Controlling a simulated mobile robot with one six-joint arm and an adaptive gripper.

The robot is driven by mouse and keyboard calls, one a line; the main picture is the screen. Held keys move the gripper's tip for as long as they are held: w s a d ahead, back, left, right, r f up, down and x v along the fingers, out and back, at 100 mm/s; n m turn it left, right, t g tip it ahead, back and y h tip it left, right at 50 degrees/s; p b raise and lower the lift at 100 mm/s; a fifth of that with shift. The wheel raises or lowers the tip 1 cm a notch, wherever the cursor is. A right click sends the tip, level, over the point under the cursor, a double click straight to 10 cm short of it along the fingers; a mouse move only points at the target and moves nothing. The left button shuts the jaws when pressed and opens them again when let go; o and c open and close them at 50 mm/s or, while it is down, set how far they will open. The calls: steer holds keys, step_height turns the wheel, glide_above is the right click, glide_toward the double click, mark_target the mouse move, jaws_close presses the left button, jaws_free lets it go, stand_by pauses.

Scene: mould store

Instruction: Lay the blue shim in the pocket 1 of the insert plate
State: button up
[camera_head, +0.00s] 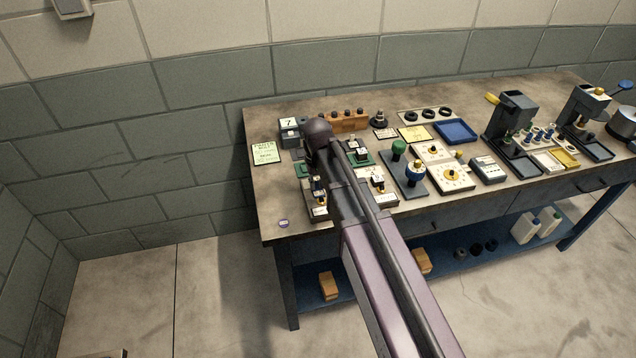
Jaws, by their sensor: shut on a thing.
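My arm reaches from the lower right up over the left part of the workbench and covers part of it. I cannot make out the blue shim. I cannot single out the insert plate or its pocket 1 among the small fixtures at the bench's left end. A green-based fixture (361,157) stands just right of my arm, and a white-fronted fixture (319,211) stands left of it near the front edge.
A blue tray (456,132), a green-knobbed stand (399,150) and dark presses (512,122) stand to the right. A block wall is behind.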

steer(key=shift+f+b, duration=0.45)
steer(key=shift+f, duration=0.05)
steer(key=o, duration=0.8)
steer(key=c, duration=0.3)
steer(key=shift+c, duration=0.2)
steer(key=shift+r+p, duration=0.9)
steer(key=shift+p, duration=0.05)
stand_by(0.4)
steer(key=shift+r+p, duration=2.8)
steer(key=shift+r, duration=0.05)
steer(key=shift+d, duration=0.15)
steer(key=s+d+m, duration=0.1)
steer(key=s+d, duration=0.5)
steer(key=d, duration=0.3)
steer(key=s+d+m, duration=0.2)
steer(key=s+d, duration=0.5)
steer(key=d, duration=0.3)
steer(key=shift+d, duration=0.15)
